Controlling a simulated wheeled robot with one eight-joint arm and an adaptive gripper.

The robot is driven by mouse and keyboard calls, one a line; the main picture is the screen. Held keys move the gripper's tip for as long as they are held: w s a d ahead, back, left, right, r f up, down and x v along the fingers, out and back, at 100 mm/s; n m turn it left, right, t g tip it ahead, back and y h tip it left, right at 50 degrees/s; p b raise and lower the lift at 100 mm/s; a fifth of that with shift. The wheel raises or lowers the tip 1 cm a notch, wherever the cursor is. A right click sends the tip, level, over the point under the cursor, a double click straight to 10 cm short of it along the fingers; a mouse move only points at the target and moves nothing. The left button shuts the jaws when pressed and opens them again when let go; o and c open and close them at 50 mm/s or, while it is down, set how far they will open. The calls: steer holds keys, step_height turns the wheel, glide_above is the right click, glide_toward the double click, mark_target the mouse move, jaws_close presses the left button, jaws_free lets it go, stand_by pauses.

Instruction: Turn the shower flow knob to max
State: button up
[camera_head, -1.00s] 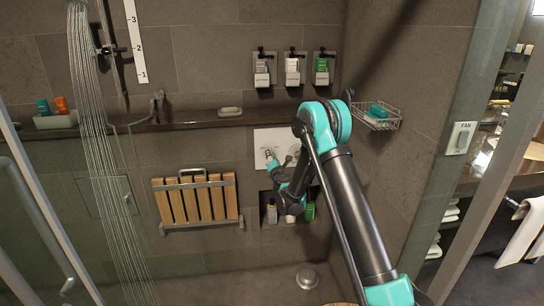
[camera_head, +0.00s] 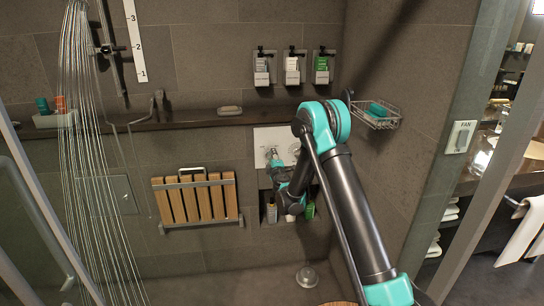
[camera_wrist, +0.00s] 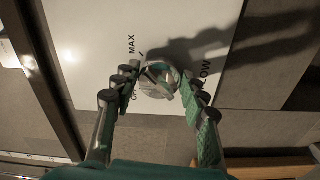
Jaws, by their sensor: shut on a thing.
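The shower flow knob (camera_wrist: 158,82) is a round metallic knob on a white panel (camera_wrist: 85,30). In the wrist view, MAX is printed beside a short tick at its upper left. OFF is partly covered by a finger, and a label ending in LOW is at the right. My gripper (camera_wrist: 160,84) is shut on the knob, with fingers on both sides. I cannot tell exactly where the knob's pointer sits. In the head view my gripper (camera_head: 272,156) is at the white wall panel (camera_head: 262,133), and it largely hides the knob. Water (camera_head: 90,130) streams down at the left.
A ledge (camera_head: 185,122) with a soap dish runs above a folded slatted seat (camera_head: 195,200). Several bottles stand in a niche (camera_head: 263,210) below the panel. Dispensers (camera_head: 292,68) hang above, and a wire basket (camera_head: 375,118) is at the right.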

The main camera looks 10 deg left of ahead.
steer(key=shift+a+m, duration=0.1)
steer(key=shift+m, duration=0.2)
stand_by(0.4)
steer(key=o, duration=1.1)
steer(key=shift+r, duration=0.1)
steer(key=shift+o, duration=0.2)
steer(key=shift+s, duration=0.1)
steer(key=v, duration=0.7)
steer(key=shift+s, duration=0.25)
steer(key=shift+r, duration=0.15)
